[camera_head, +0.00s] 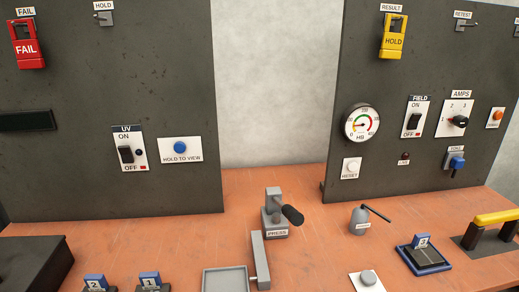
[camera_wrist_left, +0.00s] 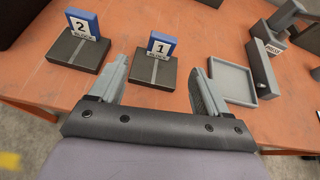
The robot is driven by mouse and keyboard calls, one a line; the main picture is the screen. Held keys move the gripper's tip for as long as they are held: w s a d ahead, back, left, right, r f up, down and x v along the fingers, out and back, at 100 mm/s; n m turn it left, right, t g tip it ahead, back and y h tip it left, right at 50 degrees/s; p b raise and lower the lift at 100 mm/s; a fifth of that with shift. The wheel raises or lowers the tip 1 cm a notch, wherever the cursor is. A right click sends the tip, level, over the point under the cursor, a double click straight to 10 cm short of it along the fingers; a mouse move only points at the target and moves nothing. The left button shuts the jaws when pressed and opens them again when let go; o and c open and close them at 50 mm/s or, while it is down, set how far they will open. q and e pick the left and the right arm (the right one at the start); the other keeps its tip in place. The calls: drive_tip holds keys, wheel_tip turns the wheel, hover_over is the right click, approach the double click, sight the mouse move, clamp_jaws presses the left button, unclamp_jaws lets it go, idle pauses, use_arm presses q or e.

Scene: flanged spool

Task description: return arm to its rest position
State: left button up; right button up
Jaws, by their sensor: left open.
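My left gripper (camera_wrist_left: 160,68) shows in the left wrist view, with its two fingers spread wide apart and nothing between them. It hangs near the front edge of the orange bench (camera_wrist_left: 35,72). Beyond the fingertips are a dark block with a blue tag numbered 1 (camera_wrist_left: 152,72) and another with a tag numbered 2 (camera_wrist_left: 75,50). Neither arm shows in the head view. My right gripper is in no view. I cannot make out a flanged spool in either view.
A grey tray (camera_head: 225,280) and the press (camera_head: 274,215) stand mid-bench. A small grey oiler-like bottle (camera_head: 361,222), a block tagged 3 (camera_head: 424,255) and a yellow-topped bar (camera_head: 497,216) are at right. Dark panels (camera_head: 110,70) with switches rise behind.

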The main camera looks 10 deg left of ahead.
use_arm(q)
drive_tip(key=s+d+f+n+g+h, duration=0.2)
drive_tip(key=s+f+n+g, duration=0.45)
drive_tip(key=n, duration=0.85)
drive_tip(key=s+d+f+n+g+h, duration=0.1)
drive_tip(key=s+d+f+n+g, duration=0.15)
drive_tip(key=s+n, duration=1)
drive_tip(key=w+d+f+n+t+h+p, duration=0.2)
drive_tip(key=w+t, duration=0.4)
drive_tip(key=w, duration=0.3)
drive_tip(key=shift+d+f+t+p, duration=0.3)
drive_tip(key=shift+d+f+p, duration=0.35)
drive_tip(key=shift+p, duration=0.75)
drive_tip(key=shift+a+f, duration=0.1)
drive_tip(key=shift+a, duration=0.05)
